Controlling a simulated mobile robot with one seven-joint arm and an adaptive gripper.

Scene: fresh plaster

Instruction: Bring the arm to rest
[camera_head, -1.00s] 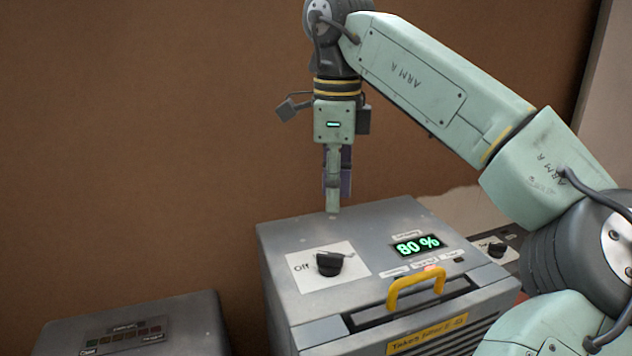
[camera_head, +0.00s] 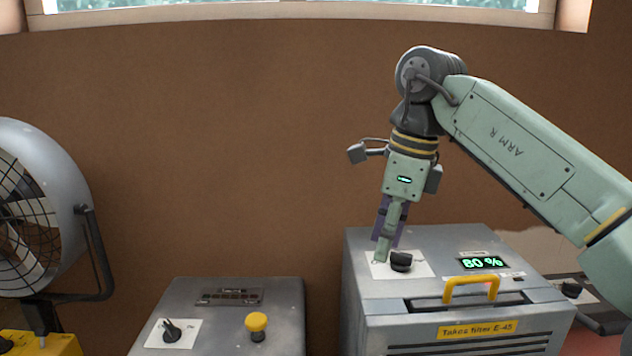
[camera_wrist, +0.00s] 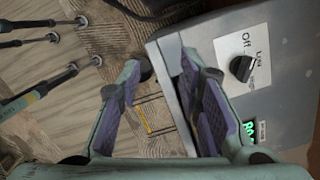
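My gripper (camera_head: 388,248) hangs from my raised, bent arm, fingers pointing down, near the dial end of a grey box (camera_head: 366,310). In the head view its fingertips overlap the white dial plate, just left of the black dial (camera_head: 401,262); I cannot tell whether they touch. In the wrist view my gripper (camera_wrist: 157,62) has its two purple-padded fingers apart, with nothing held between them. The black dial also shows there (camera_wrist: 241,68), to the right of the fingers, with "Off" and "Low" printed beside it.
The grey box has a yellow handle (camera_head: 471,287) and a green display (camera_head: 483,263) reading 80 %. A lower grey box (camera_head: 230,330) carries a yellow button (camera_head: 257,323) and a dial (camera_head: 171,330). A caged fan (camera_head: 75,180) stands far left. Brown wall is behind.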

